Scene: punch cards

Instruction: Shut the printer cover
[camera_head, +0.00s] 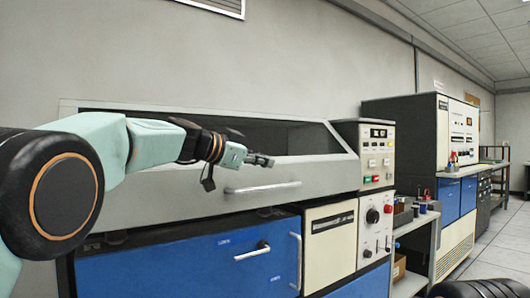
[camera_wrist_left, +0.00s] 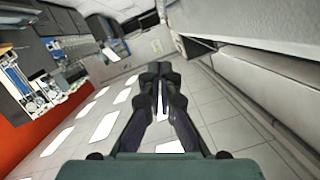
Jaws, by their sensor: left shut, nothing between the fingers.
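The printer cover (camera_head: 170,195) is the long grey panel with a sloped dark window in the head view. A light bar handle (camera_head: 262,188) runs along its front. A dark gap shows between its lower edge and the blue cabinet front, so it looks raised. My left gripper (camera_head: 262,161) is shut and empty. In the head view it appears in front of the window, above the handle; I cannot tell whether it touches the cover. In the left wrist view its fingertips (camera_wrist_left: 160,68) meet over the floor, with a pale machine edge at the right. My right gripper is not in view.
The blue cabinet (camera_head: 170,268) has its own handles below the cover. A control panel (camera_head: 379,155) with buttons stands right of the cover. Farther right are a small shelf (camera_head: 412,224) and another cabinet (camera_head: 456,140).

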